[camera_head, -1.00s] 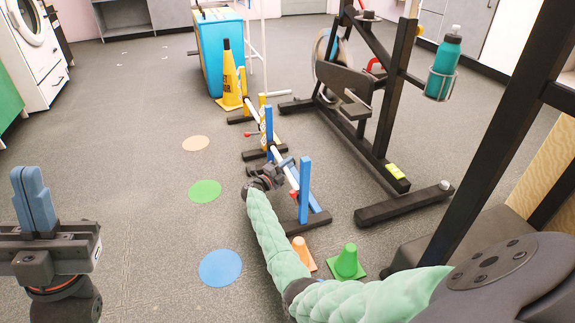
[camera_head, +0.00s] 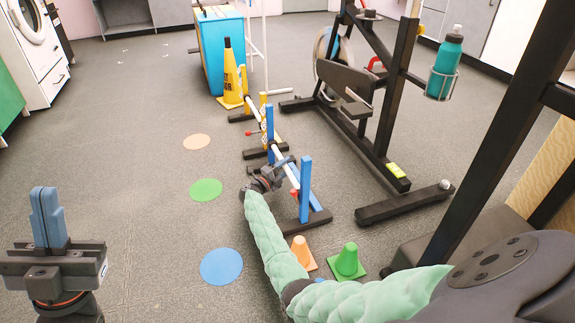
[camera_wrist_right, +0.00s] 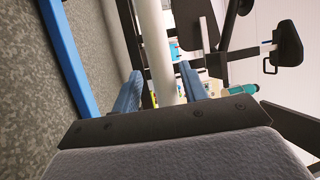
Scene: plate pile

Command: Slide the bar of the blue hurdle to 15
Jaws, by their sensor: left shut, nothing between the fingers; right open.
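The blue hurdle has two blue uprights, a near one (camera_head: 305,190) and a far one (camera_head: 269,132), with a white bar (camera_head: 279,154) between them. My right gripper (camera_head: 284,163) is at the bar, between the uprights. In the right wrist view the bar (camera_wrist_right: 155,45) runs between the two open blue fingers of my right gripper (camera_wrist_right: 160,88); I cannot tell whether they touch it. A blue upright (camera_wrist_right: 66,55) shows at the left there. My left gripper (camera_head: 47,217) is shut and empty, at the lower left, far from the hurdle. No height marks are readable.
A yellow hurdle (camera_head: 243,82) and yellow cone (camera_head: 229,75) stand behind. An orange cone (camera_head: 301,252) and green cone (camera_head: 347,260) stand by the near upright. An exercise bike (camera_head: 375,150) is to the right. Floor with coloured discs (camera_head: 205,190) lies left.

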